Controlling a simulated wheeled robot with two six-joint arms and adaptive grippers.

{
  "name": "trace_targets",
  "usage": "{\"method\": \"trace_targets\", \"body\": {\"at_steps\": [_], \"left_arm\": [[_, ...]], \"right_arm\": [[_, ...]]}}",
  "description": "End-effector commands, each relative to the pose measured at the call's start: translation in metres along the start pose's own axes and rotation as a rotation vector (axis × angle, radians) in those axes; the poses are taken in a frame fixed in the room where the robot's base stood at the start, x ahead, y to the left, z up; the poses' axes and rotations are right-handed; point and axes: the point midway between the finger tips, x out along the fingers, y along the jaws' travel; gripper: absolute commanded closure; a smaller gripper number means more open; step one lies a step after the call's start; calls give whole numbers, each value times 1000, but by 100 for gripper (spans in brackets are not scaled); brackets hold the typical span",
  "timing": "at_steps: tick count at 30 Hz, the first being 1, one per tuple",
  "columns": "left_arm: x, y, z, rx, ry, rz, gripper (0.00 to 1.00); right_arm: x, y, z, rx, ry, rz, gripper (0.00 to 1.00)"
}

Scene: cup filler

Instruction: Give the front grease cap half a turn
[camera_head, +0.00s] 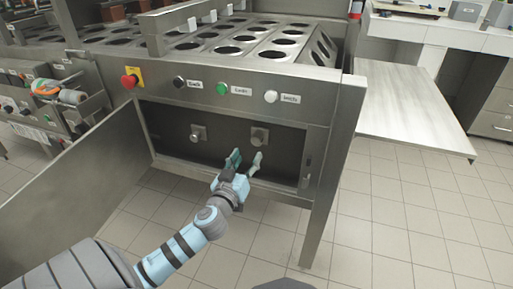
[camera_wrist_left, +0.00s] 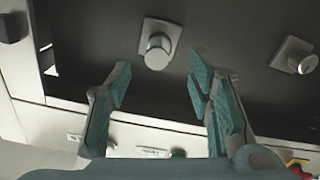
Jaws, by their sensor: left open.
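Two round metal grease caps sit on square plates inside the machine's dark open compartment. One cap (camera_head: 259,137) is on the right in the head view and the other cap (camera_head: 194,135) is on the left; I cannot tell which is called front. In the wrist view, which looks turned over, the nearer cap (camera_wrist_left: 158,52) is near the top centre and the other cap (camera_wrist_left: 302,63) is at the right edge. My left gripper (camera_head: 245,157) is open and empty, just below the right-hand cap and apart from it. Its teal fingertips (camera_wrist_left: 160,80) show spread. My right gripper is not in view.
An open door (camera_head: 85,185) stands left of the compartment. The compartment's metal frame (camera_head: 315,160) is close on the right. Above are a red stop button (camera_head: 129,81) and a green button (camera_head: 222,89). The tiled floor at right is free.

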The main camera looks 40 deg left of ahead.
Motion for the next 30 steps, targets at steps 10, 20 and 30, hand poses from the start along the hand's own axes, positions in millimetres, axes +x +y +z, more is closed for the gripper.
{"method": "trace_targets", "body": {"at_steps": [10, 20, 30], "left_arm": [[79, 0, 2, -2, -1, 0, 53], [87, 1, 2, -1, -3, 2, 53], [87, 1, 2, -1, -3, 2, 100]], "right_arm": [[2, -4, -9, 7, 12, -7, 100], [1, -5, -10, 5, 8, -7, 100], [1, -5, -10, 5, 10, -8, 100]]}}
